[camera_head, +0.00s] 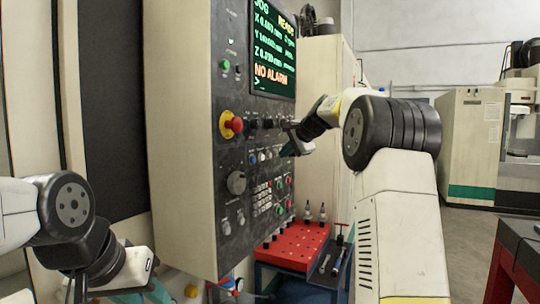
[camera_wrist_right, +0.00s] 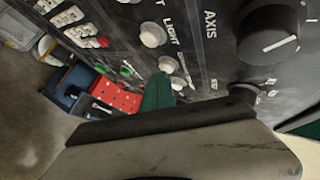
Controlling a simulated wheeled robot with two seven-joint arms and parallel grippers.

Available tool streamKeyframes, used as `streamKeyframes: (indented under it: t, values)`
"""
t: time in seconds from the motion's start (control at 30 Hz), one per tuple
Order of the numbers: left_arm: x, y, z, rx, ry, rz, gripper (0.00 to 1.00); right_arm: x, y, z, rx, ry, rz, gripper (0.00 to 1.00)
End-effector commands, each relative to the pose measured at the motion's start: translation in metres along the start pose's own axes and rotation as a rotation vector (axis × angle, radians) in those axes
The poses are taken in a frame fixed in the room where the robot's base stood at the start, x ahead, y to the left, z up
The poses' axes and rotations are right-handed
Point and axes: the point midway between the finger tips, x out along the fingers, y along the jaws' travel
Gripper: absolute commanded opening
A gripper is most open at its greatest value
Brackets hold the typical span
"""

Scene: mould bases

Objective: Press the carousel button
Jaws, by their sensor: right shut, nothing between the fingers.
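The dark control panel (camera_head: 240,160) of a machine stands in the middle of the head view, with several knobs and buttons. My right gripper (camera_head: 289,150) is shut and empty, close to the panel's middle button rows. In the right wrist view its green fingertip (camera_wrist_right: 158,92) is beside a pale round button (camera_wrist_right: 168,64) below the one marked LIGHT (camera_wrist_right: 153,34). I cannot tell whether it touches. No carousel label is readable, so I cannot tell which button is the carousel button. My left gripper (camera_head: 152,294) is low at the left, cut off by the frame's bottom edge.
A red-and-yellow emergency stop (camera_head: 231,124) sticks out on the panel's left. The screen (camera_head: 273,50) shows NO ALARM. A large AXIS knob (camera_wrist_right: 268,32) is near the right fingers. A red rack (camera_head: 295,247) with tool holders stands below the panel. Another machine stands at right.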

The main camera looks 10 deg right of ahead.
Motion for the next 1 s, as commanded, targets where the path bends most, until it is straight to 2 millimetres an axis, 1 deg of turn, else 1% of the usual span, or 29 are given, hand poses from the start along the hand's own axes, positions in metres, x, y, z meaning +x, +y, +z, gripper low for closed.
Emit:
streamKeyframes:
  t: [0.6, 1.0]
  values:
    - [0.000, 0.000, 0.000, 0.000, 0.000, 0.000, 0.36, 0.003, -0.002, 0.002, 0.001, -0.001, 0.000, 0.00]
    - [0.000, 0.000, 0.000, 0.000, 0.000, 0.000, 0.36, -0.008, 0.007, -0.006, 0.001, 0.000, 0.000, 0.00]
